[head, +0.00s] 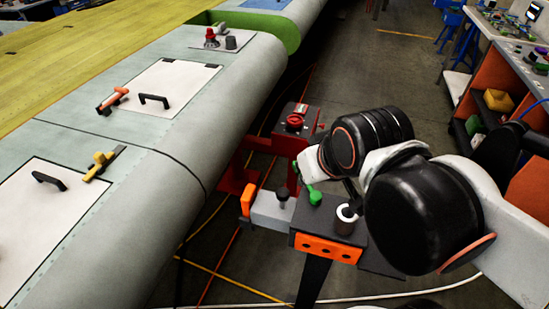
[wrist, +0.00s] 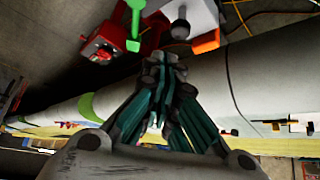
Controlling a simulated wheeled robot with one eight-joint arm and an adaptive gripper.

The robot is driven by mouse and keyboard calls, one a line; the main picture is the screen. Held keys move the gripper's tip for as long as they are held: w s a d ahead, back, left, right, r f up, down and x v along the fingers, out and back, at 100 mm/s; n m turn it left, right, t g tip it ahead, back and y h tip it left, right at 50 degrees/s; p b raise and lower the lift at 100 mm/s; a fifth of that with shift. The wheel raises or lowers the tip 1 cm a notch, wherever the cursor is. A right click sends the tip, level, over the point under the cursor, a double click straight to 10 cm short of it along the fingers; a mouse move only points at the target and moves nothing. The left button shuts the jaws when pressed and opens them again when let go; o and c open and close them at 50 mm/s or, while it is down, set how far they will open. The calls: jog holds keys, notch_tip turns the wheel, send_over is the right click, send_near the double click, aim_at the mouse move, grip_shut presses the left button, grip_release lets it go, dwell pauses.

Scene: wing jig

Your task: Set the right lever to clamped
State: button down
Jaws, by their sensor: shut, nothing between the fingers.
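A green lever (head: 313,196) stands at the jig fixture in the head view, just below my arm, which hides part of it. In the wrist view the green lever (wrist: 135,22) is at the top, left of my gripper's tips. My gripper (wrist: 163,62) is shut and empty, with its tips just short of a dark knob (wrist: 180,28). Whether they touch cannot be told. In the head view an orange-handled lever (head: 112,98) and a yellow lever (head: 100,165) lie on the wing skin. Which one is the right lever is not clear.
A red block with a red knob (head: 295,121) stands beyond my arm. A black box with an orange front (head: 328,247) is close below it. The wing's rounded edge (head: 205,170) runs along the left. Cables cross the floor.

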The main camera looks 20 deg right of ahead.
jog(key=w+a+f+n+g+h+p, duration=0.1)
jog(key=w+a+n+g+p, duration=0.1)
jog(key=w+n, duration=0.5)
jog(key=w+a+f+n+g+h+p, duration=0.1)
jog(key=w+a+f+n+g+p, duration=0.1)
jog(key=w+a+n+g, duration=0.2)
jog(key=w+n, duration=0.3)
jog(key=n, duration=0.3)
jog(key=shift+f+n+g+h, duration=0.15)
jog(key=shift+n+g+h, duration=0.25)
jog(key=shift+w+a, duration=0.1)
